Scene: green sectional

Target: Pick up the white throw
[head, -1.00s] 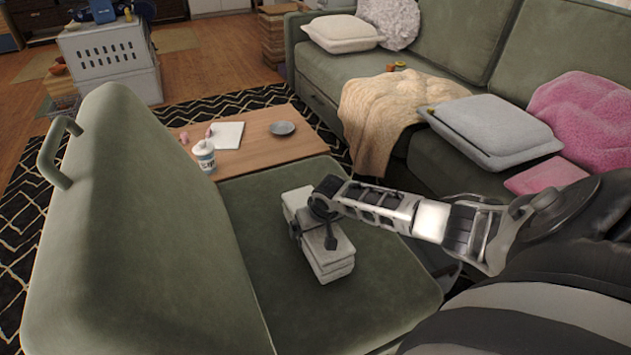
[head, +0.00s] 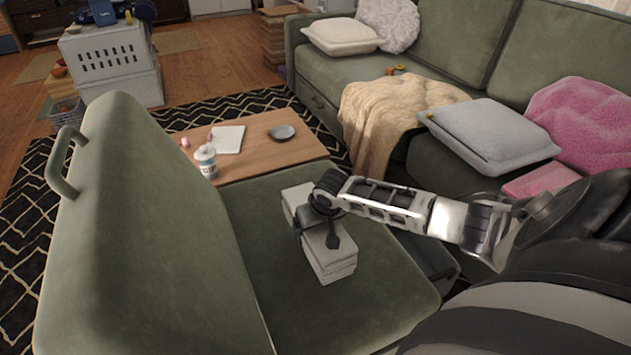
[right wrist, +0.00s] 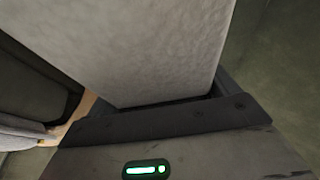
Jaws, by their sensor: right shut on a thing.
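The white throw (head: 333,262) is a folded, layered, pale block on the green seat in the head view. My right gripper (head: 318,220) is over the middle of the throw and shut on it. The gripper and wrist hide part of the throw's middle. In the right wrist view the throw (right wrist: 150,45) fills the upper middle, right against the gripper (right wrist: 165,105). I cannot tell whether the throw's underside is clear of the seat. My left gripper is not in view.
The green backrest (head: 150,230) rises left of the throw. A wooden coffee table (head: 255,150) with a white bottle (head: 206,161), a notebook (head: 228,139) and a dish (head: 282,132) stands beyond. A sofa with a beige blanket (head: 385,115) and cushions (head: 490,135) is at the right.

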